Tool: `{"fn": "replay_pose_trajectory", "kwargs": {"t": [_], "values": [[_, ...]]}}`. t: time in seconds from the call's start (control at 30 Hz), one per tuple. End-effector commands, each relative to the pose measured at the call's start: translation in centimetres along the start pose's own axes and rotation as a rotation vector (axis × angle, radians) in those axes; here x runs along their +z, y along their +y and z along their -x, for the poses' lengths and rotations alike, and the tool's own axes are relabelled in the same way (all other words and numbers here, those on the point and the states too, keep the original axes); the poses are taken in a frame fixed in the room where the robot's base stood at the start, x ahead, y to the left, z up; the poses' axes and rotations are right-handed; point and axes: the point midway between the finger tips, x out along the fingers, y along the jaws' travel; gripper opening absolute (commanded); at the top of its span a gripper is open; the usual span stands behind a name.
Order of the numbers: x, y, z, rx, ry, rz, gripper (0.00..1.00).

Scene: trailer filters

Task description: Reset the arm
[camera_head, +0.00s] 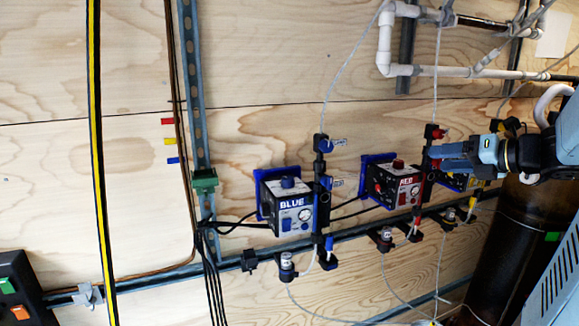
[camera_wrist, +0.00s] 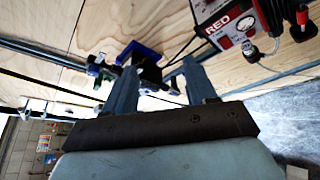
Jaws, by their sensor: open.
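My gripper (camera_head: 438,157) is at the right of the head view, its fingers pointing left in front of the red unit's upper right side. In the wrist view its two grey-blue fingers (camera_wrist: 159,70) stand apart with nothing held between them. My arm hides part of the wall at the right.
The blue unit (camera_head: 292,205) is mounted left of the red one. White pipes (camera_head: 386,45) run above. Black cables (camera_head: 210,270) and a yellow-black strip (camera_head: 97,150) are at the left. A dark cylinder (camera_head: 505,245) stands below my arm.

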Motion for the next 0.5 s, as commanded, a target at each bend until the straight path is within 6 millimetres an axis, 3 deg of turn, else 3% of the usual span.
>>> {"fn": "replay_pose_trajectory", "kwargs": {"t": [0.03,0.2,0.5], "values": [[-1.6,1.7,-0.7,0.005,0.07,0.141,0.56],[-7.2,5.7,-1.9,0.046,0.313,0.673,0.56],[-15.0,9.3,-0.7,0.249,0.687,1.659,0.56]]}}
